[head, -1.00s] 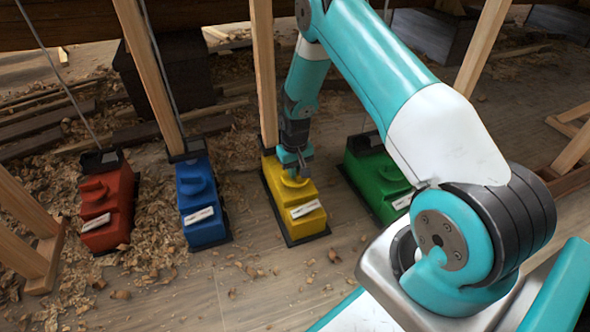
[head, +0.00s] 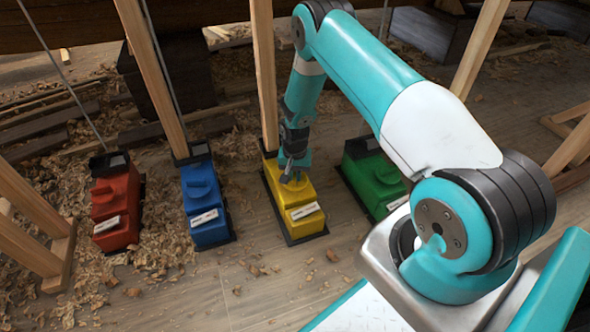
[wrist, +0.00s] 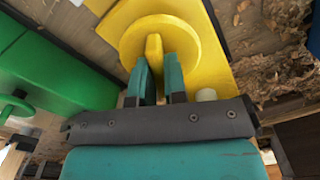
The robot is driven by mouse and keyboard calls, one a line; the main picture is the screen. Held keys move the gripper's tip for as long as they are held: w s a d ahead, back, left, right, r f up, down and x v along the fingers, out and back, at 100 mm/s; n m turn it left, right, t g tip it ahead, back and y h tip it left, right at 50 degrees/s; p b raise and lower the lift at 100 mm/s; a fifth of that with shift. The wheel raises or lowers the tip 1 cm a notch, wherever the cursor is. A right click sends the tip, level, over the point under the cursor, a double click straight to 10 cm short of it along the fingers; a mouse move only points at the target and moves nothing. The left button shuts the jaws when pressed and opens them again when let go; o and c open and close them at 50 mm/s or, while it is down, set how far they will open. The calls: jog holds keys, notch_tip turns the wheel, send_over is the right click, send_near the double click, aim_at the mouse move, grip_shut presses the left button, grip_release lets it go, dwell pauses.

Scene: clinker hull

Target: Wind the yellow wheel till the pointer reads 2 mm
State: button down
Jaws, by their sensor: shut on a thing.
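The yellow wheel (wrist: 190,38) is a round disc with a raised bar across it, on top of the yellow box (head: 297,213). In the wrist view my gripper (wrist: 158,70) is shut on that bar (wrist: 154,48), with one teal finger on each side. In the head view my gripper (head: 292,172) reaches down onto the top of the yellow box and hides most of the wheel. A pale scale plate (head: 305,211) sits on the box's near sloped face. Its marks and pointer are too small to read.
A red box (head: 115,208) and a blue box (head: 203,205) stand to the left, a green box (head: 378,185) to the right. Wooden props (head: 264,75) rise behind. Wood shavings (head: 160,240) litter the floor. The floor in front of the yellow box is mostly clear.

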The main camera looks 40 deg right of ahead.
aim_at(295, 173)
jog(key=shift+m, duration=0.6)
jog(key=c, duration=1.2)
grip_release()
jog(key=shift+o, duration=0.2)
jog(key=shift+r+p, duration=0.15)
jog(key=shift+p, duration=0.2)
notch_tip(295, 173, up, 17)
jog(key=p, duration=0.8)
